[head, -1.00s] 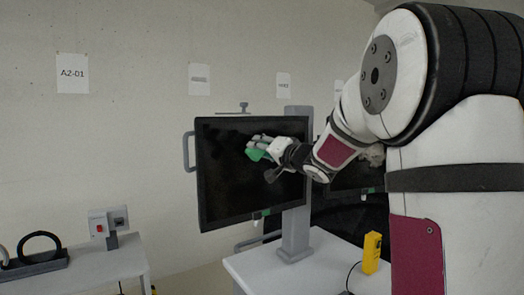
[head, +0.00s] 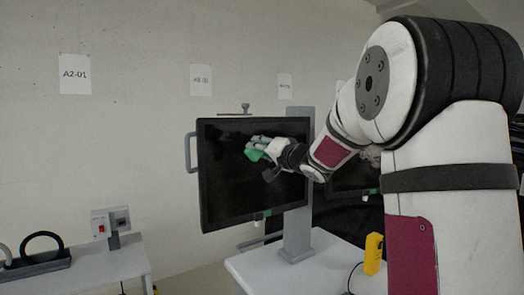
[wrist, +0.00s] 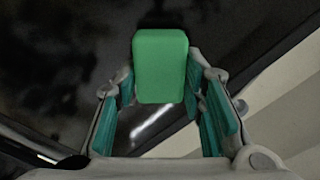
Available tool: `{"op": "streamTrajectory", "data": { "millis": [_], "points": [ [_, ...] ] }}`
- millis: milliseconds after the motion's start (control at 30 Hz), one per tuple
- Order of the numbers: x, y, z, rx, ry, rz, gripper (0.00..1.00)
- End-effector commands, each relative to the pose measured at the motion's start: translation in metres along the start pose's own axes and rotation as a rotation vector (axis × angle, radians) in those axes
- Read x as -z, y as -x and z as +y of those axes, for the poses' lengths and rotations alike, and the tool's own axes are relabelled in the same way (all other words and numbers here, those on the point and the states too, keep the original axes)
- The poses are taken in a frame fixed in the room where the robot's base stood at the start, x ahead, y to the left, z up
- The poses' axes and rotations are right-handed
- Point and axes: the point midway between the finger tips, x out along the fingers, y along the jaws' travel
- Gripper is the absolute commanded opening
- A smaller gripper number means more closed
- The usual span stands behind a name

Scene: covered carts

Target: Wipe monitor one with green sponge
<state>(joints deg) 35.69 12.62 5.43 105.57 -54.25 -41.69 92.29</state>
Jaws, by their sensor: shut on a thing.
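The nearer monitor (head: 225,190) is a large black screen on a grey post, above a white table. My gripper (head: 262,148) is in front of its upper middle part. It is shut on the green sponge (head: 254,155). In the wrist view the green sponge (wrist: 160,65) sits between the two teal-padded fingers of my gripper (wrist: 165,90), with the dark screen (wrist: 60,60) behind it. I cannot tell whether the sponge touches the screen. A second dark monitor (head: 350,178) shows behind my arm, partly hidden; no label shows which is monitor one.
The white table (head: 300,272) holds the post and a yellow device (head: 373,253) with a black cable. A second table (head: 110,268) at left carries a box with a red button (head: 110,222) and a black ring-shaped part (head: 38,250). Paper signs hang on the wall behind.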

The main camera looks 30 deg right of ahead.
Motion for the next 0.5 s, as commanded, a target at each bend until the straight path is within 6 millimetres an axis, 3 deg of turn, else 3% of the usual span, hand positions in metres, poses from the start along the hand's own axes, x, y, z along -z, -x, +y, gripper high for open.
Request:
{"op": "streamTrajectory", "data": {
  "millis": [500],
  "points": [
    [0.0027,-0.0055,0.0016,-0.001,0.000,0.000,0.09]
  ]
}}
